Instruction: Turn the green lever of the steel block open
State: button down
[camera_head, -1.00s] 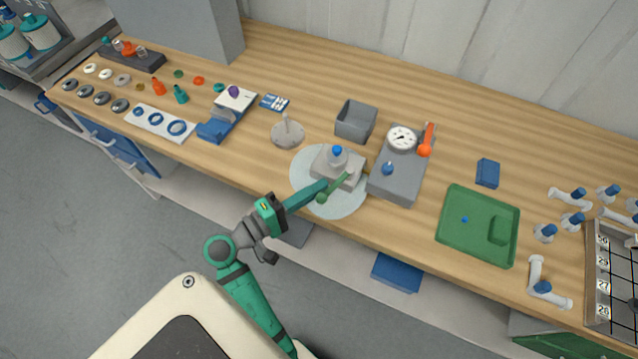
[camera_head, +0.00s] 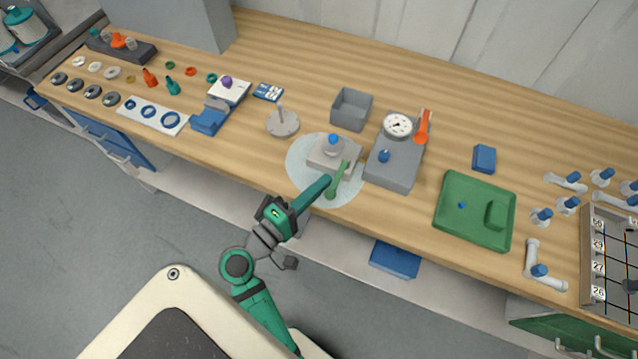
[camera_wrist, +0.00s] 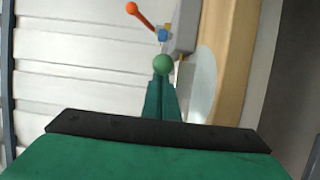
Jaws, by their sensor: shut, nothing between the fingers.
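The steel block (camera_head: 320,159) is a pale grey block on a light round disc (camera_head: 299,170) near the bench's front edge. A blue-capped round fitting (camera_head: 333,146) stands on its top. Its green lever (camera_head: 340,179) slants from the block's right side toward the front edge and ends in a green ball knob. My gripper (camera_head: 327,180) is shut and empty, its tip close beside the lever's knob end on the left. In the wrist view the green knob (camera_wrist: 162,64) sits just beyond my shut fingertips (camera_wrist: 161,84). I cannot tell whether they touch.
A grey gauge box (camera_head: 392,171) with an orange lever (camera_head: 423,126) stands close to the right of the block. An open grey bin (camera_head: 351,110) is behind. A green tray (camera_head: 474,235) lies further right, and a grey disc with a peg (camera_head: 282,124) is behind left.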

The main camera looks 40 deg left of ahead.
jog(key=shift+w+d, duration=0.1)
jog(key=shift+d, duration=0.2)
jog(key=a, duration=0.4)
jog(key=shift+s+a, duration=0.15)
jog(key=shift+s, duration=0.15)
jog(key=s, duration=1)
jog(key=shift+s, duration=0.3)
jog(key=shift+a, duration=0.1)
